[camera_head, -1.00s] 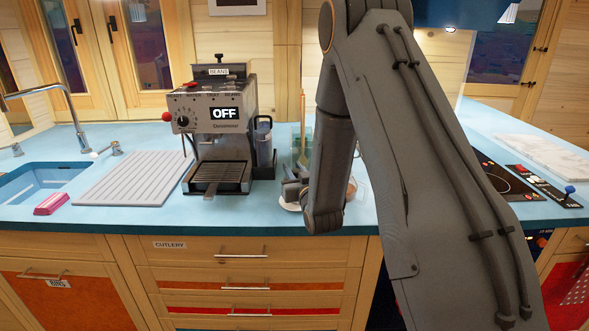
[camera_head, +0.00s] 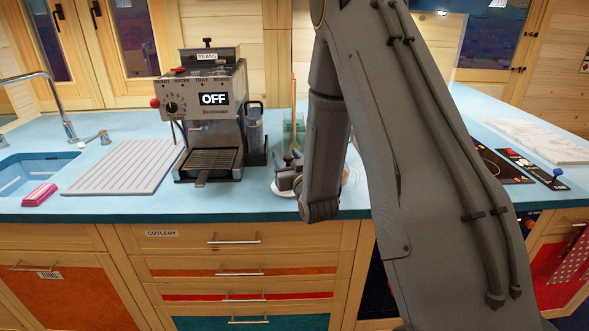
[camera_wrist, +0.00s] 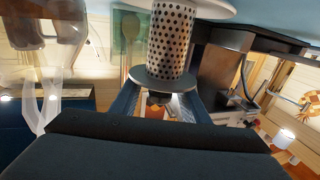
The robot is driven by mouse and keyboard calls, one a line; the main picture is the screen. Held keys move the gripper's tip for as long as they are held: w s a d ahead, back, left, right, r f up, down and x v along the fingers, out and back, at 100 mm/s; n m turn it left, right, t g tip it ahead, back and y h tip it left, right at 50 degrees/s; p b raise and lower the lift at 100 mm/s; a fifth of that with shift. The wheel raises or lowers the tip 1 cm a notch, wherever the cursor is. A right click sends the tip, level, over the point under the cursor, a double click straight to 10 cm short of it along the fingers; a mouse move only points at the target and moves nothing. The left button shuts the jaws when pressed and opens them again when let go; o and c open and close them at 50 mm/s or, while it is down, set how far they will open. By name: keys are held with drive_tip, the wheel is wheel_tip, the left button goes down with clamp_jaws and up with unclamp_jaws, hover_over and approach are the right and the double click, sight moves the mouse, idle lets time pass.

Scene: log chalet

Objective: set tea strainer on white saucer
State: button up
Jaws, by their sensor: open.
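The tea strainer (camera_wrist: 168,38) is a perforated metal cylinder with a flat grey rim, seen in the wrist view, where the countertop appears at the top. Its far end meets a white saucer (camera_wrist: 205,8); whether it rests fully on it I cannot tell. My gripper (camera_wrist: 158,102) is open, with one finger on each side just beyond the grey rim; contact with the rim is unclear. In the head view my gripper (camera_head: 289,172) is low over the counter, and only an edge of the white saucer (camera_head: 284,190) shows beneath it. The strainer is hard to make out there.
The coffee machine (camera_head: 208,115) reading OFF stands left of my gripper. A wooden utensil (camera_head: 294,95) stands behind it. A clear glass object (camera_wrist: 45,60) is at left in the wrist view. A grey ribbed mat (camera_head: 122,167) and a sink (camera_head: 35,172) lie farther left.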

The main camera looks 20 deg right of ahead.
drive_tip(key=s+b, duration=0.3)
drive_tip(key=s, duration=0.7)
drive_tip(key=shift+s, duration=0.15)
drive_tip(key=shift+w+a+f+g, duration=0.2)
drive_tip(key=shift+f+g, duration=0.3)
drive_tip(key=shift+g, duration=0.2)
drive_tip(key=f+g, duration=0.1)
drive_tip(key=s+f+g, duration=0.1)
drive_tip(key=g, duration=0.1)
drive_tip(key=shift+s+a+f, duration=0.2)
drive_tip(key=shift+a+f, duration=0.15)
drive_tip(key=shift+a, duration=0.05)
drive_tip(key=s+a+f+g, duration=0.1)
drive_tip(key=s+g, duration=0.5)
drive_tip(key=s, duration=0.5)
drive_tip(key=s+a+f+g, duration=0.2)
drive_tip(key=s+g, duration=0.4)
drive_tip(key=s, duration=0.5)
drive_tip(key=shift+s+g, duration=0.4)
